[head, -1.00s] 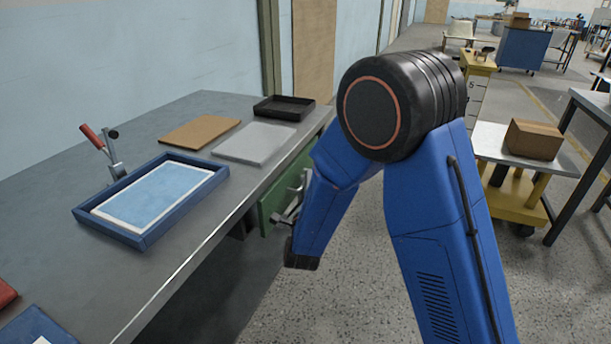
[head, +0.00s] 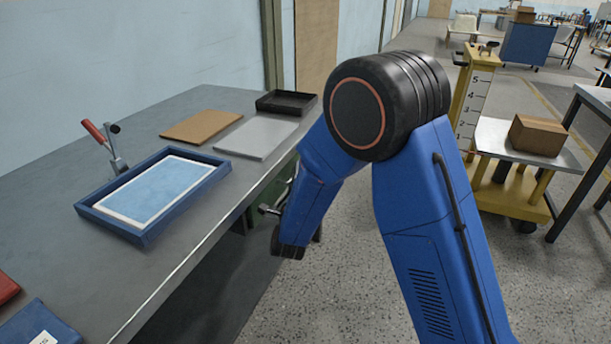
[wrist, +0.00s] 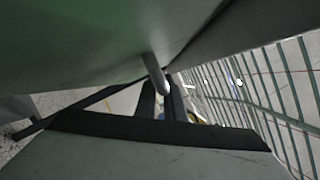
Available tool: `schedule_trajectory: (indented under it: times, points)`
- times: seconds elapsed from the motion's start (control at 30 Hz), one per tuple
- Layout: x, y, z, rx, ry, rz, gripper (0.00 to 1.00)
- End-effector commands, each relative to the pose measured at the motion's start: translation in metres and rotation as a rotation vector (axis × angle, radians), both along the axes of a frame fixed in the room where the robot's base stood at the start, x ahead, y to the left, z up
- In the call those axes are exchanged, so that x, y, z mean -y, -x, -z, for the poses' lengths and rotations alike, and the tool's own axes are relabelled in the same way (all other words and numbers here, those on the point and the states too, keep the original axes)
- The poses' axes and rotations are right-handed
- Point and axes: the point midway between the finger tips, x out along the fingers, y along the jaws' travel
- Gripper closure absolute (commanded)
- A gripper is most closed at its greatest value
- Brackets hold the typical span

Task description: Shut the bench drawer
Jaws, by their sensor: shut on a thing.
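The bench drawer's green front (wrist: 75,40) fills the upper left of the wrist view. Its metal bar handle (wrist: 153,72) stands out from the front. My gripper (wrist: 164,100) is shut on the handle, with its two dark fingers around the bar. In the head view, a little of the green drawer (head: 286,174) shows under the bench edge, left of my arm. My arm hides most of the drawer there, so how far it stands out is hard to tell.
The grey bench (head: 215,205) holds a blue tray (head: 140,235), a toggle clamp (head: 112,150), a brown board (head: 201,127), a grey plate (head: 256,138) and a black tray (head: 286,103). A yellow cart (head: 510,198) with a cardboard box (head: 538,134) stands right. Floor between is clear.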

Motion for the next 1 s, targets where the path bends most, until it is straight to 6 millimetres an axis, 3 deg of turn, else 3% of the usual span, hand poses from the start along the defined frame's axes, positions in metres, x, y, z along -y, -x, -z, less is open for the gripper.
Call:
schedule_trajectory:
  times: [0.23,0.27,0.3,0.67,0.87,1.0]
  points:
    - [-0.004,-0.001,0.000,0.000,0.001,-0.006,1.00]
    - [-0.005,-0.001,0.000,0.000,0.001,-0.006,0.88]
    - [-0.005,-0.001,0.000,0.000,0.001,-0.006,0.83]
    - [-0.004,0.001,0.000,0.000,0.001,-0.006,0.83]
    - [-0.005,0.023,0.005,-0.001,0.003,-0.007,0.83]
    - [-0.005,0.049,0.011,-0.001,0.003,-0.007,0.83]
